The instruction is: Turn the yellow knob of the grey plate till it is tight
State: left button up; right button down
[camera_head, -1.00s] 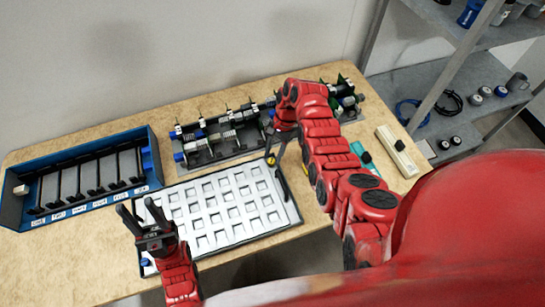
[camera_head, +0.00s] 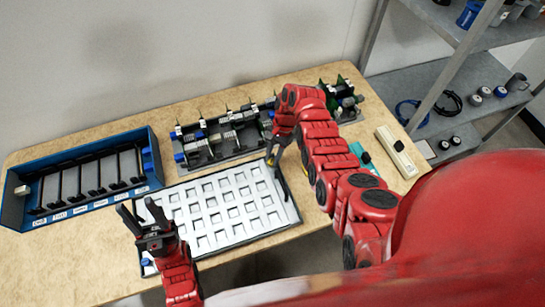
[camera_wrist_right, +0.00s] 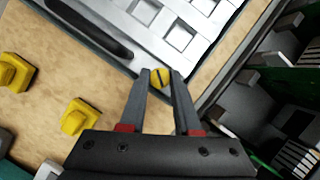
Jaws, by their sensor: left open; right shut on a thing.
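The grey plate (camera_head: 185,208) with rows of square wells lies on the table in the head view. Its corner also shows in the right wrist view (camera_wrist_right: 152,42). The yellow knob (camera_wrist_right: 159,77) stands at the plate's corner, between my right fingertips. My right gripper (camera_wrist_right: 159,84) is shut on it. In the head view my right gripper (camera_head: 272,158) is at the plate's upper right corner, and the knob is hard to make out there. My left gripper (camera_head: 142,217) is open and empty above the plate's left part.
A blue rack (camera_head: 148,158) with black dividers stands at the left. Mechanical assemblies (camera_head: 222,136) stand behind the plate. Two loose yellow pieces (camera_wrist_right: 76,117) (camera_wrist_right: 14,72) lie on the table near my right gripper. A beige device (camera_head: 396,152) is at the right.

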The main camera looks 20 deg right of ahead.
jog(key=m+p, duration=0.2)
jog(key=shift+s+r+t+p, duration=0.1)
jog(key=shift+r+t+p, duration=0.1)
jog(key=shift+t+p, duration=0.15)
jog(key=m+t+p, duration=0.1)
jog(key=m+p, duration=0.2)
jog(key=m+t+p, duration=0.1)
jog(key=m+p, duration=0.2)
jog(key=shift+s+t+y+p, duration=0.15)
jog(key=shift+t+y+p, duration=0.15)
jog(key=shift+y, duration=0.1)
jog(key=shift+f+m+t+p, duration=0.2)
jog(key=shift+m+t+p, duration=0.25)
jog(key=shift+m+p, duration=0.7)
jog(key=shift+m, duration=0.25)
jog(key=c, duration=0.9)
grip_release()
jog(key=shift+d, duration=0.1)
